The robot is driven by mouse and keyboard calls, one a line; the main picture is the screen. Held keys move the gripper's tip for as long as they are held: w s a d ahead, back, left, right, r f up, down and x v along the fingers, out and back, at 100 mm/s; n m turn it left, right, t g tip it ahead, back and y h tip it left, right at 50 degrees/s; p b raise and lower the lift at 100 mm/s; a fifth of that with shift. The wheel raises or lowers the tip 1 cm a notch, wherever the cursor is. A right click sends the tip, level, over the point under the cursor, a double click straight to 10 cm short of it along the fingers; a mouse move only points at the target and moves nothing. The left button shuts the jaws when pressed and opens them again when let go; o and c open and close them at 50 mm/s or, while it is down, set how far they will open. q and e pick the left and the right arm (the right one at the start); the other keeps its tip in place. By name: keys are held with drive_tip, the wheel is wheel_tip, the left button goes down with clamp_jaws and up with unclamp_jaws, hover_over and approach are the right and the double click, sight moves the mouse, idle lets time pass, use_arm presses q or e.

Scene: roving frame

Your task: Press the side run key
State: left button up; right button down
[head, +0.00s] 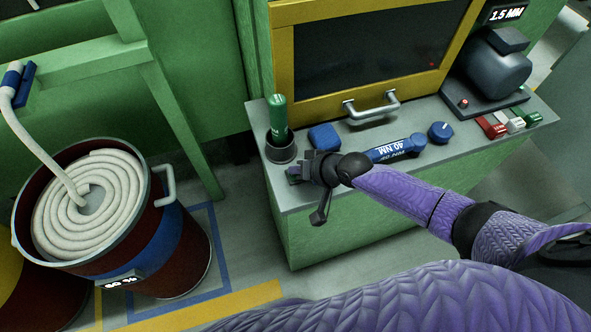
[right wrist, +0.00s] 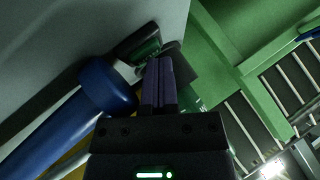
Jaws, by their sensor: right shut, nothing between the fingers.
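A red key (head: 491,126), a white key (head: 515,124) and a green key (head: 532,119) sit at the right end of the grey counter (head: 295,195). I cannot tell whether one of them is the side run key. My right gripper (head: 293,174) is at the counter's left front corner, far from these keys, shut and empty, pointing left. In the right wrist view its purple fingers (right wrist: 158,85) are together. Beyond their tips is a dark housing with a green part (right wrist: 146,48); I cannot tell whether it is a key or touched. My left gripper is out of view.
A dark cup (head: 281,150) holding a green handle (head: 278,116) stands just behind the gripper. A blue block (head: 323,136), a blue 40 NM tool (head: 396,150) and a blue knob (head: 440,131) lie along the counter. A hose drum (head: 165,250) stands left on the floor.

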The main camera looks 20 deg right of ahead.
drive_tip(key=shift+r+p, duration=0.7)
drive_tip(key=shift+r, duration=0.15)
drive_tip(key=shift+r, duration=0.2)
wheel_tip(320, 180, up, 5)
drive_tip(key=p, duration=0.4)
drive_tip(key=shift+f+p, duration=0.15)
drive_tip(key=shift+p, duration=0.25)
drive_tip(key=shift+f, duration=0.1)
